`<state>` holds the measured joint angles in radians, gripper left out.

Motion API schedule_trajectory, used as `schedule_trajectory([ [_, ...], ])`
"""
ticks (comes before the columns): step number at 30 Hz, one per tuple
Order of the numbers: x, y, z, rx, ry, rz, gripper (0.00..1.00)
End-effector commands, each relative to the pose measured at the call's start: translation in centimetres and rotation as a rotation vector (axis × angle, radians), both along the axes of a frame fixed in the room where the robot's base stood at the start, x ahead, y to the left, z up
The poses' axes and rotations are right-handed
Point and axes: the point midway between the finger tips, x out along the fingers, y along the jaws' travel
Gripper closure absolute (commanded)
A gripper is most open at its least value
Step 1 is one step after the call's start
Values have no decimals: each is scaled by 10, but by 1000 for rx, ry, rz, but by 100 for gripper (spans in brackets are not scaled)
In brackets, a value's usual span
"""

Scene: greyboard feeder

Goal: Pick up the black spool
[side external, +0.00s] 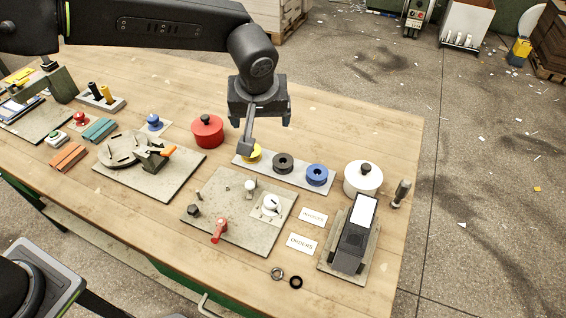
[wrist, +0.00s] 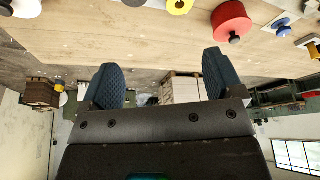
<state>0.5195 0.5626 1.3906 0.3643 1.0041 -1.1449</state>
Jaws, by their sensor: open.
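The black spool (side external: 283,161) stands in the middle of a pale strip (side external: 300,175) on the wooden table. The yellow spool (side external: 257,155) is to its left and the blue spool (side external: 317,174) to its right. My gripper (side external: 267,132) is above the strip, open and empty, apart from the black spool. One finger overlaps the yellow spool in the side view; I cannot tell whether they touch. In the wrist view, both fingers of my gripper (wrist: 161,82) are spread with nothing between them. The black spool (wrist: 134,2) is cut off at the top edge there, beside the yellow spool (wrist: 180,5).
A red lidded pot (side external: 207,132) stands left of the strip and a white lidded pot (side external: 363,179) right of it. In front are a board with a red lever (side external: 220,229) and a dark device (side external: 353,238). The table's back right corner is clear.

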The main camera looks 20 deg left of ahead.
Motion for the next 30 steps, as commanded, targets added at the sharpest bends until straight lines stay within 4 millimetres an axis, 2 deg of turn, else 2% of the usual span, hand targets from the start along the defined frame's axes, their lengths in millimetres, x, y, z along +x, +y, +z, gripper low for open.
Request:
schedule_trajectory([
  [1, 4, -15, -17, 6, 1, 13, 14],
  [3, 9, -29, -32, 10, -6, 36, 14],
  [8, 13, -44, -50, 11, -17, 64, 14],
  [11, 16, -44, -60, 13, -18, 69, 14],
  [21, 36, -31, -117, 11, -17, 70, 14],
  [30, 45, -27, -139, 12, -18, 68, 14],
])
